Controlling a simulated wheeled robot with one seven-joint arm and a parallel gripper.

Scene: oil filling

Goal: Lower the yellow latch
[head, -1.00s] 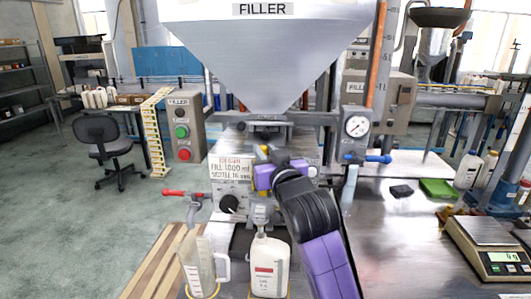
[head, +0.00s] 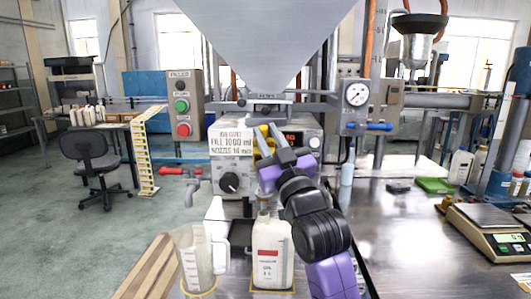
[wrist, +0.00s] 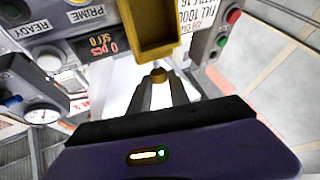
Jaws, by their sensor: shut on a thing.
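The yellow latch (wrist: 154,28) shows large at the top of the wrist view as a yellow, open-faced housing, with a small yellow knob below it between my fingers. In the head view the latch (head: 262,142) is on the filler front, under the hopper, partly hidden by my fingers. My gripper (wrist: 158,80) is shut on the latch's knob. The exact finger contact is small and hard to see.
A white bottle (head: 271,255) and a clear measuring jug (head: 196,262) stand below the filler, close to my arm. A red-handled tap (head: 182,172) is at left. A pressure gauge (head: 356,94) and blue-handled valve (head: 370,127) are at right. A scale (head: 488,226) stands far right.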

